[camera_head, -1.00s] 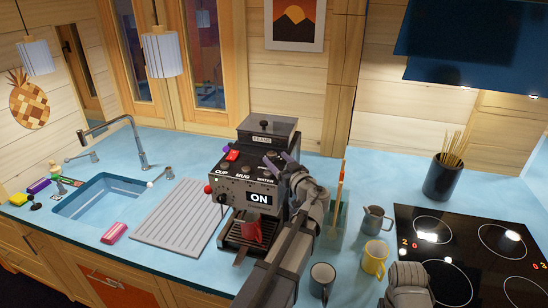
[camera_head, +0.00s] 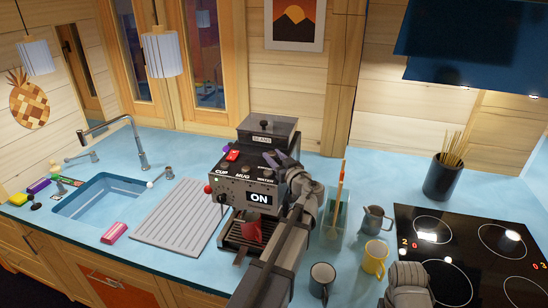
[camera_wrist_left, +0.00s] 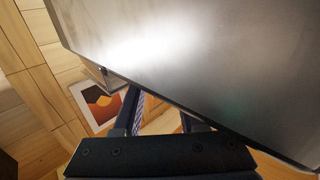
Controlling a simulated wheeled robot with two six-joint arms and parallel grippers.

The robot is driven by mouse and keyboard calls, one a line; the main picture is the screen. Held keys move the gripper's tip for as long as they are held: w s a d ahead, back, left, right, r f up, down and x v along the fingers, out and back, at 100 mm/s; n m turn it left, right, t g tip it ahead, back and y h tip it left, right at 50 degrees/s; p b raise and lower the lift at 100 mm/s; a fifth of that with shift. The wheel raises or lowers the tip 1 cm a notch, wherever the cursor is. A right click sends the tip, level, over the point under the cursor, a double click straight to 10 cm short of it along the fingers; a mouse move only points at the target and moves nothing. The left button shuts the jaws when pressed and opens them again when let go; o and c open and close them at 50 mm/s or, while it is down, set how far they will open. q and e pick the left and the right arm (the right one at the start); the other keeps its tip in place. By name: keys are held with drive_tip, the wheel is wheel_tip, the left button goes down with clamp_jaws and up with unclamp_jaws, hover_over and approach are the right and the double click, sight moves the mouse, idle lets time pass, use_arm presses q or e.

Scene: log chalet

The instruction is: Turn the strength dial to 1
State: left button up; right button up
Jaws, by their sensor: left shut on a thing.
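The coffee machine (camera_head: 232,188) stands on the blue worktop with a lit ON display, CUP, MUG and WATER buttons and a red switch on its sloped top panel. My left gripper (camera_head: 279,160) is at the right side of that panel, beside the bean hopper (camera_head: 266,135). It is shut on the strength dial, which its fingers hide, so the dial's setting cannot be read. In the left wrist view the gripper's fingers (camera_wrist_left: 160,118) show below a large grey metal surface of the machine (camera_wrist_left: 200,60); the dial is not visible there.
A glass holder with wooden sticks (camera_head: 335,215), a grey jug (camera_head: 375,220), a yellow mug (camera_head: 375,258) and a dark mug (camera_head: 322,280) stand right of the machine, near my left arm. The hob (camera_head: 470,250) is further right. A drainboard (camera_head: 180,215) and sink (camera_head: 100,200) lie left.

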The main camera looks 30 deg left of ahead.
use_arm(q)
clamp_jaws()
drive_tip(key=shift+w, duration=0.1)
drive_tip(key=n+g+y, duration=0.1)
drive_tip(key=g, duration=0.1)
drive_tip(key=w+n+g+y, duration=0.1)
drive_tip(key=n+g, duration=0.1)
drive_tip(key=g, duration=0.1)
drive_tip(key=shift+d+n, duration=0.15)
drive_tip(key=shift+n, duration=0.15)
drive_tip(key=n+g, duration=0.1)
drive_tip(key=g, duration=0.1)
drive_tip(key=n+g, duration=0.1)
drive_tip(key=g, duration=0.1)
drive_tip(key=n+g, duration=0.2)
drive_tip(key=shift+w+g, duration=0.25)
drive_tip(key=shift+g, duration=0.15)
drive_tip(key=shift+n+g+h, duration=0.7)
drive_tip(key=shift+n+g, duration=1.3)
drive_tip(key=shift+g, duration=1.1)
